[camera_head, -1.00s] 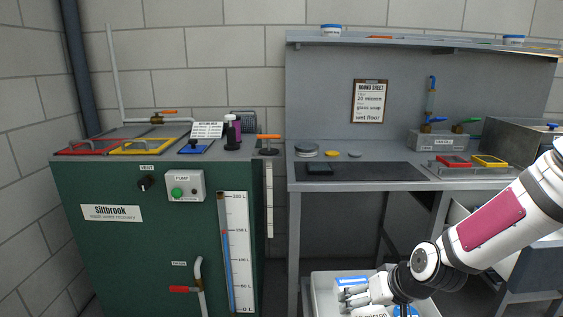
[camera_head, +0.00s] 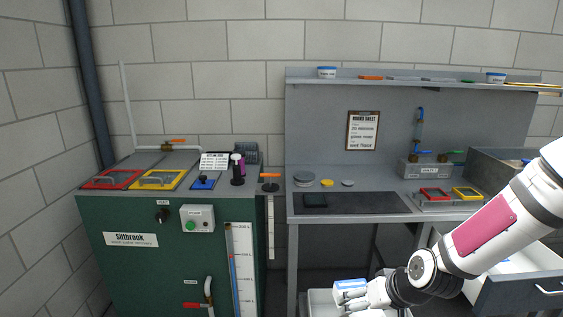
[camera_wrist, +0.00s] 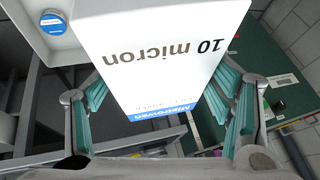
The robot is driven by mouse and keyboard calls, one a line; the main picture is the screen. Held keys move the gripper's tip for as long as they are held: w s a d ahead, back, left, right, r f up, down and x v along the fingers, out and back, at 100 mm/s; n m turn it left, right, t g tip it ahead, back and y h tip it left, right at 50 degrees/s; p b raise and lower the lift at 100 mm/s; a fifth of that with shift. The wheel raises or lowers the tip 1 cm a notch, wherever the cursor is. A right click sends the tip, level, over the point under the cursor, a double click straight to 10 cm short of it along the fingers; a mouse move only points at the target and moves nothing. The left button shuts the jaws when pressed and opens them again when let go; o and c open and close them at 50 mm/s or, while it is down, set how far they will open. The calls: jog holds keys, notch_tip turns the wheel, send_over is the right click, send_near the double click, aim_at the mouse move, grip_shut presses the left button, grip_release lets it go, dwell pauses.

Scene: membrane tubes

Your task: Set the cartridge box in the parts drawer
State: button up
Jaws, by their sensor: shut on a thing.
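In the head view the box (camera_head: 349,290) is small, at the bottom centre. My gripper (camera_head: 368,295) is shut on it, with teal finger pads on both sides in the wrist view (camera_wrist: 165,105). The box is held at or above the rim of a pale bin. The parts drawer (camera_head: 520,297) stands open at the lower right, beyond my arm. Its light interior is partly hidden by my arm.
The pale bin (camera_head: 318,303) is below the box. A grey workbench (camera_head: 400,212) with valves and discs stands behind. A green tank cabinet (camera_head: 150,265) is on the left. A blue-lidded tub (camera_wrist: 52,24) shows in the wrist view.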

aim_at(366, 313)
jog(key=s+r+p, duration=0.2)
jog(key=r+p, duration=0.1)
jog(key=shift+s+r, duration=0.1)
jog(key=shift+r, duration=0.2)
jog(key=shift+f, duration=0.1)
